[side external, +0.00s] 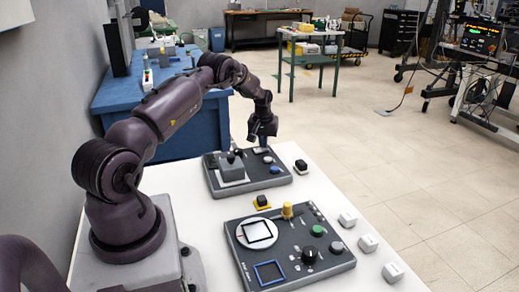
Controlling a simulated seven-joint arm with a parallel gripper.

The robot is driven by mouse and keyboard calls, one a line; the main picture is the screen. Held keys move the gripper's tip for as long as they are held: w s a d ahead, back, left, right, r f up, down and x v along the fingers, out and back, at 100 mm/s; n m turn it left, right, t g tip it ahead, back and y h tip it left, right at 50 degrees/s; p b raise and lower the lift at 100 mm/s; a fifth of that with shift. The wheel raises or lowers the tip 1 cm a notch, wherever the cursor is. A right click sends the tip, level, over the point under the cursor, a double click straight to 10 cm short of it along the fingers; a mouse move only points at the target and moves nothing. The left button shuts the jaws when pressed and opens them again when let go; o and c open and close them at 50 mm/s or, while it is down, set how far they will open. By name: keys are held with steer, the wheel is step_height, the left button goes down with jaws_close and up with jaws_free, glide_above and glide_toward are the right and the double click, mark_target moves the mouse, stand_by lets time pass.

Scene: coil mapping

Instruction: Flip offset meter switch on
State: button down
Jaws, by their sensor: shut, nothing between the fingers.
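My gripper (262,143) is a dark purple end pointing down over the rear part of the farther control panel (252,183); it is shut and empty. Whether its tip touches the panel cannot be told. That panel carries a grey block (232,170) with a black knob, a white round button (268,160) and a blue button (275,170). The nearer panel (325,270) has a yellow knob (287,211), a green button (318,231), a black dial (309,256) and a white disc (243,234). I cannot make out which part is the offset meter switch; labels are too small.
Both panels lie on a white table (185,212). Several white blocks (368,243) line its right side. A black-and-white block (301,166) sits right of the farther panel, and a small black-and-yellow piece (262,202) lies between the panels. A blue bench (170,132) stands behind.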

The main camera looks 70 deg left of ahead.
mark_target(260, 155)
steer(key=shift+f, duration=0.3)
steer(key=shift+r, duration=3.55)
steer(key=shift+s+d+f+m+g+h, duration=0.3)
steer(key=shift+s+d+f+g+h, duration=0.1)
steer(key=shift+s+d+f, duration=0.55)
steer(key=shift+s+d+r, duration=0.45)
steer(key=shift+s+d, duration=0.05)
steer(key=shift+d, duration=0.3)
steer(key=s+d+r+m, duration=0.2)
steer(key=d+r, duration=0.6)
steer(key=d, duration=0.2)
steer(key=s+d+r+m, duration=0.2)
steer(key=d+r+m, duration=0.1)
steer(key=d+r, duration=0.6)
steer(key=s+d+r+m+t, duration=0.2)
steer(key=s+d+r+m, duration=0.1)
steer(key=s+d, duration=0.4)
steer(key=s+d+r+m+t, duration=0.3)
steer(key=s+d+r, duration=0.2)
steer(key=d, duration=0.7)
steer(key=shift+s+h, duration=0.4)
steer(key=shift+s, duration=0.45)
